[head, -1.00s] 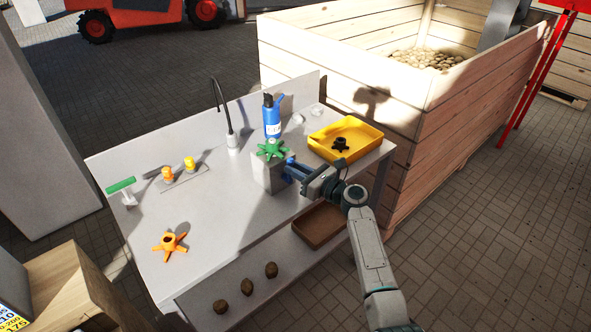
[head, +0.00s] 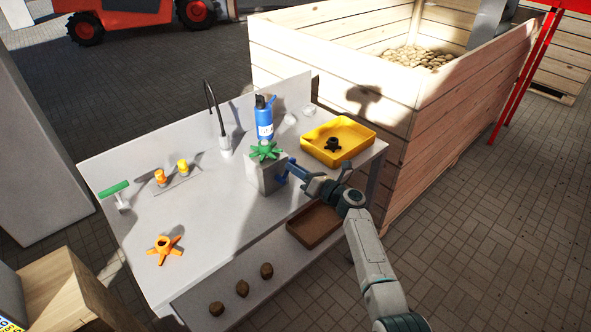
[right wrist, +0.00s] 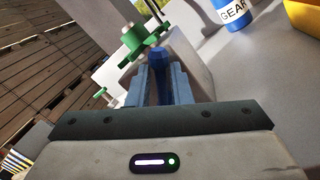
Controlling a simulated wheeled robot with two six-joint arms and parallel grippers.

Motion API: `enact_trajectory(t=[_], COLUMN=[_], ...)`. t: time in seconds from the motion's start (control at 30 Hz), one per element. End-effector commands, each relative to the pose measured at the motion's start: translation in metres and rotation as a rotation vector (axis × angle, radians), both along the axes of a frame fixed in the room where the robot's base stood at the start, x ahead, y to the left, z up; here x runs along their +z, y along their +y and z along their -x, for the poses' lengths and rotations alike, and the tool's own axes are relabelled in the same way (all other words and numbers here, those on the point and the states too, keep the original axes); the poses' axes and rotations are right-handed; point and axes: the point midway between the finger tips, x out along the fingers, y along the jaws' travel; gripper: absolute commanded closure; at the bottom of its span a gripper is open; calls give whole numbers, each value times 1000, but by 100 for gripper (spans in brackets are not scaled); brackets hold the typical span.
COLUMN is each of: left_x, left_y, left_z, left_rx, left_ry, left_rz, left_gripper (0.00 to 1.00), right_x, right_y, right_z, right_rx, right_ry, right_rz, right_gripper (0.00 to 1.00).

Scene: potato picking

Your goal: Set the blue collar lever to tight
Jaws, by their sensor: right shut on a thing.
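A grey block (head: 268,180) stands on the bench with a green star-shaped part (head: 264,150) on top. The blue collar lever (right wrist: 158,57) shows in the right wrist view between the fingers, beside the block. In the head view blue pieces overlap at the block's right side, so the lever's exact angle is hard to tell. My right gripper (head: 293,168) reaches in from the right and is shut on the lever; its fingers (right wrist: 159,84) flank it in the right wrist view. My left gripper is out of view.
A blue bottle (head: 264,118) stands close behind the block. A yellow tray (head: 359,139) with a dark star part (head: 332,145) is to the right. An orange star part (head: 164,250) lies at the front left. A brown tray (head: 314,225) sits on the lower shelf.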

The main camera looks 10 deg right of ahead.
Motion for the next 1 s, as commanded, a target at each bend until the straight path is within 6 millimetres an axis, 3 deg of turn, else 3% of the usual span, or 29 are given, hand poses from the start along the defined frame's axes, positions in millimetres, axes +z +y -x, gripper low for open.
enact_trajectory(t=[0.37, 0.4, 0.43, 0.77, 1.0], left_x=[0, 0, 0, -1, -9], left_y=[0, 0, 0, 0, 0], left_z=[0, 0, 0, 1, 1], left_rx=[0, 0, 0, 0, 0], left_ry=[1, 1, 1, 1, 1], left_rz=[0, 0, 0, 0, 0], left_gripper=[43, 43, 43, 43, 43], right_x=[-1, -1, -1, -2, -8], right_y=[-1, -1, -1, -2, -27], right_z=[0, 0, 0, 2, 26], right_rx=[0, 0, 0, 0, -1], right_ry=[3, 3, 3, 3, 2], right_rz=[-2, -2, -2, -2, 1], right_gripper=[100, 73, 67, 67, 67])
